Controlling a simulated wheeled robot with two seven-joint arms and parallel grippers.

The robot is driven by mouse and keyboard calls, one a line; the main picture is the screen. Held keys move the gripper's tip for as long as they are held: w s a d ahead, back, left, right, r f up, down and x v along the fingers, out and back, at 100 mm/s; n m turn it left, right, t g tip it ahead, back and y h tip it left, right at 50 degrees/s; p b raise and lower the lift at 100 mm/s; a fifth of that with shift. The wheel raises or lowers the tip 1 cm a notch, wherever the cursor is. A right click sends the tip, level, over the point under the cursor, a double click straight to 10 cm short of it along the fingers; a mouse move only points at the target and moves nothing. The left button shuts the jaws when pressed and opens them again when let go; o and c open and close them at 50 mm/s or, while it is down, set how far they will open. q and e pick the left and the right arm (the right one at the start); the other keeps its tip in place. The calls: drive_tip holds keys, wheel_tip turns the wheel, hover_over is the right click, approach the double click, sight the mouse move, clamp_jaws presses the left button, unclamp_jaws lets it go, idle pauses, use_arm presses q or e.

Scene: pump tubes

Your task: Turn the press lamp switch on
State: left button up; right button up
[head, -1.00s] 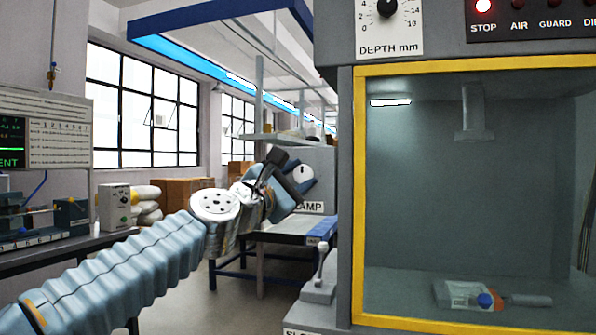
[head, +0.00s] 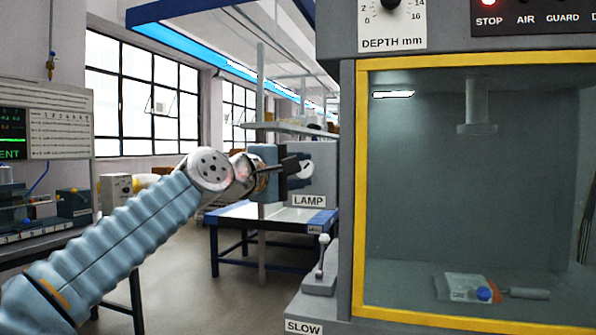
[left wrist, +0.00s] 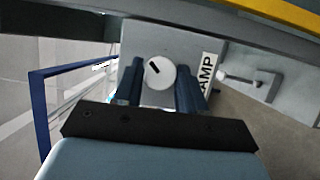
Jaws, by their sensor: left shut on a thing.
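The lamp switch is a round white dial (head: 306,169) with a dark pointer, on a grey box with a LAMP label (head: 308,200). In the left wrist view the dial (left wrist: 161,74) sits between the fingers, its dark mark tilted toward the upper left. My left gripper (head: 292,167) is at the dial, partly covering it in the head view. Its two blue fingers (left wrist: 160,86) stand on either side of the dial and are shut on it. The exact contact is hard to see. My right gripper is not in view.
A press cabinet with a yellow-framed window (head: 358,200) stands close on the right. A small lever (head: 322,262) rises above a SLOW label (head: 303,327) below the lamp box. A blue-edged table (head: 270,217) is behind.

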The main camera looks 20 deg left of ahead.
use_arm(q)
drive_tip(key=shift+d+f, duration=0.1)
idle(0.3)
drive_tip(key=o, duration=1)
drive_tip(key=b+v, duration=0.2)
drive_tip(key=v, duration=1.2)
drive_tip(key=shift+w+b, duration=0.1)
drive_tip(key=shift+b, duration=0.3)
